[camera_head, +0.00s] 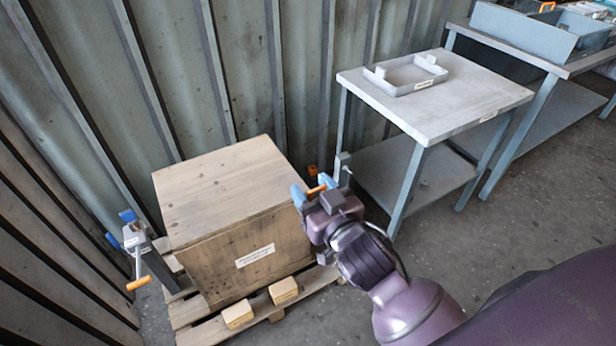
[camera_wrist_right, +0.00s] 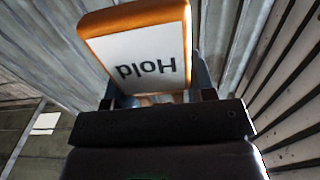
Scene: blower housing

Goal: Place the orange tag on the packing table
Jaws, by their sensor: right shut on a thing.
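My right gripper (camera_head: 313,189) is shut on the orange tag (camera_head: 317,188), beside the right edge of a wooden crate in the head view. In the right wrist view the tag (camera_wrist_right: 140,48) has an orange rim and a white face reading "Hold", upside down, between the fingers. A grey table (camera_head: 470,100) stands beyond the gripper to the right; its front label is too small to read. A longer grey bench (camera_head: 545,60) stands farther right. I cannot tell from labels which is the packing table. My left gripper is not in view.
A grey tray (camera_head: 405,88) sits on the table's back left; the top's front and right are bare. The wooden crate (camera_head: 225,180) stands on a pallet (camera_head: 195,312). A crank with an orange handle (camera_head: 139,283) stands left. A corrugated wall runs behind.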

